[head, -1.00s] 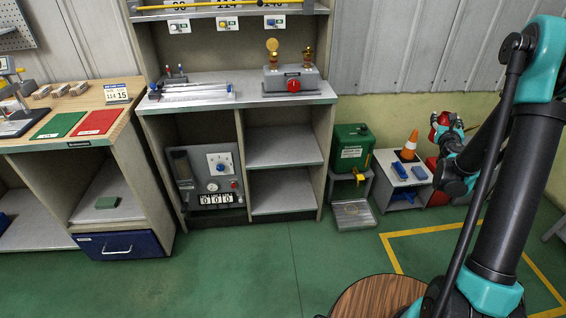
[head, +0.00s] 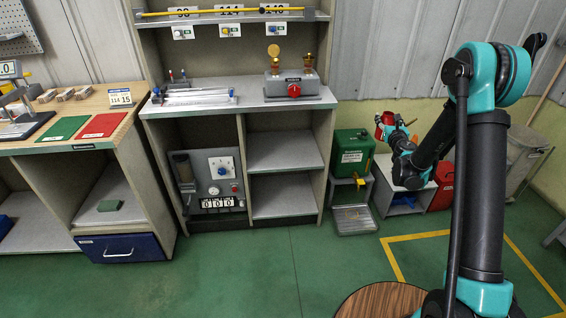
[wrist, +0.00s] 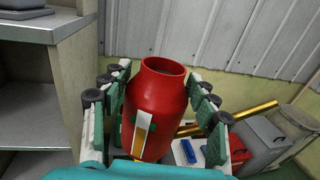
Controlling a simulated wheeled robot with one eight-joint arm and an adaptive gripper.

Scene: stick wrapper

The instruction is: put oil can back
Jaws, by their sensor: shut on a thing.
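My gripper (head: 390,131) is shut on a red can (wrist: 158,92), which I take to be the oil can. In the wrist view the can stands roughly upright between the finger pads, with its open round mouth up and a pale strip with an orange-brown mark on its front. In the head view the red can (head: 384,118) shows small at the end of my arm, held in the air to the upper right of the green container. Its underside is hidden by the gripper.
A green container (head: 352,150) with a yellow tap sits on a low stand, a metal tray (head: 355,219) below it. A low grey stand (head: 402,207) and a red box (head: 443,186) are partly behind my arm. A shelf unit (head: 285,205) stands left; the green floor is mostly clear.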

